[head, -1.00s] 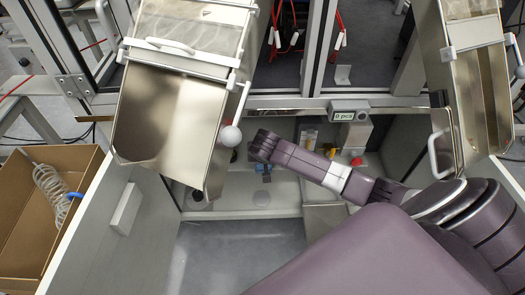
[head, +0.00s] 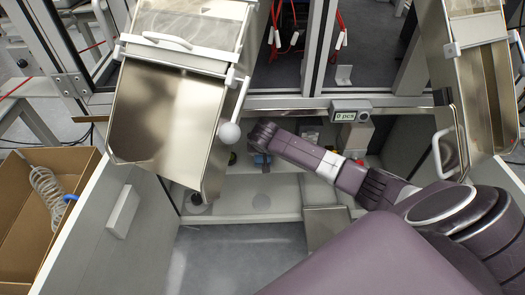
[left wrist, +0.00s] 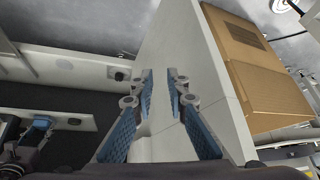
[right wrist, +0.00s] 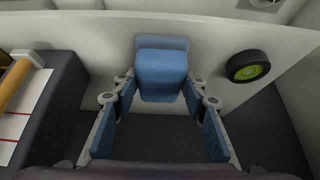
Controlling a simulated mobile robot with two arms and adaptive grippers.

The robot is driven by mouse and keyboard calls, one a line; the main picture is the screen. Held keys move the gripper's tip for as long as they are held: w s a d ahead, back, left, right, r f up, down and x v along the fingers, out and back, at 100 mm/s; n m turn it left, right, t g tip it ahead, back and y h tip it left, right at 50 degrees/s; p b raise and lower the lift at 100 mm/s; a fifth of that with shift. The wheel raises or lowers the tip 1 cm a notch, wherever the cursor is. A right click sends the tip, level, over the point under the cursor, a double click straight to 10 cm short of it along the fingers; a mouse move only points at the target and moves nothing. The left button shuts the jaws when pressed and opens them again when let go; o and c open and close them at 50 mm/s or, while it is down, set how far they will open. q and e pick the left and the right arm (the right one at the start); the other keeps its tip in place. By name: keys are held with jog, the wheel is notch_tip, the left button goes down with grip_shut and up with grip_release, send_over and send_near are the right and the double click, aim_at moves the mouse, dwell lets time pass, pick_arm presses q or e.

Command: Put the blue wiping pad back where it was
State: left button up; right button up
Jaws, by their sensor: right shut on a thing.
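The blue wiping pad (right wrist: 162,72) is between the fingers of my right gripper (right wrist: 161,88) in the right wrist view, upright against or close to a pale wall. The right gripper is shut on it. In the head view my right gripper (head: 262,158) is low over the back of the pale work surface, where blue shows at its fingers; pad and finger pads are hard to tell apart there. My left gripper (left wrist: 160,80) is open and empty in the left wrist view, beside a pale panel. It does not show in the head view.
A black round part with a green centre (right wrist: 248,66) is right of the pad. A dark block with a yellow cylinder (right wrist: 16,78) is at left. A metal chute (head: 165,125) overhangs the left of the work surface (head: 260,198). A cardboard box (head: 25,225) stands outside the cell.

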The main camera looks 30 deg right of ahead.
jog(key=o, duration=1.1)
